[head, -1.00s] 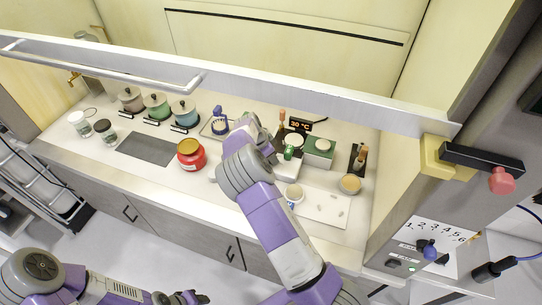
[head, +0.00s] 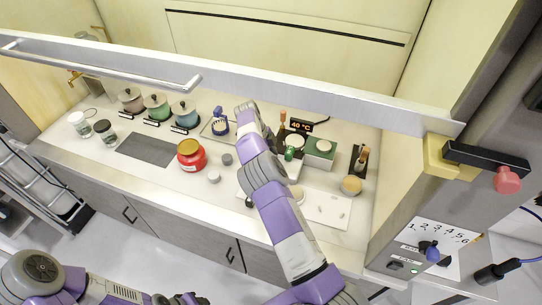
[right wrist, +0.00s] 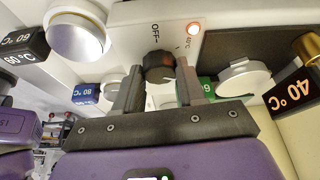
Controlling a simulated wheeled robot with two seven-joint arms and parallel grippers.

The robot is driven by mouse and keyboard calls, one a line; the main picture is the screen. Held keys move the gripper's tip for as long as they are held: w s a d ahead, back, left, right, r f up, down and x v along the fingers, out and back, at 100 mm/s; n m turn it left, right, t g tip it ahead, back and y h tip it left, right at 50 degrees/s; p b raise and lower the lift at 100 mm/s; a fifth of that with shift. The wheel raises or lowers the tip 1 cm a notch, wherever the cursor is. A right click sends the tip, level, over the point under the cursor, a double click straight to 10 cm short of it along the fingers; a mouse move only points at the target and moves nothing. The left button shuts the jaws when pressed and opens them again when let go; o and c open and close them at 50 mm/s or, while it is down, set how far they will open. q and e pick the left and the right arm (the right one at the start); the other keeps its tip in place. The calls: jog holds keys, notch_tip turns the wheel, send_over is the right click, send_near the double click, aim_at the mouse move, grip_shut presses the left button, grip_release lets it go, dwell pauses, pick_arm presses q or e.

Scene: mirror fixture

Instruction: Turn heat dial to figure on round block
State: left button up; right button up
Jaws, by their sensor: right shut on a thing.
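The heat dial (right wrist: 160,66) is a dark knob on a pale panel marked OFF (right wrist: 155,30). My right gripper (right wrist: 158,88) is shut on the dial, one finger on each side. In the head view my right arm covers the dial. The black display (head: 301,125) reads 40 °C; it also shows in the right wrist view (right wrist: 291,91). In the right wrist view, a black tag (right wrist: 22,52) reads 60 °C and a blue tag (right wrist: 84,93) reads 80 °C. A green tag (right wrist: 208,88) is mostly hidden by a finger. My left gripper (head: 190,299) is at the bottom edge.
A white shelf edge (head: 300,88) crosses above the counter.

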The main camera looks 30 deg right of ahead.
dwell(0.4)
jog(key=o, duration=0.8)
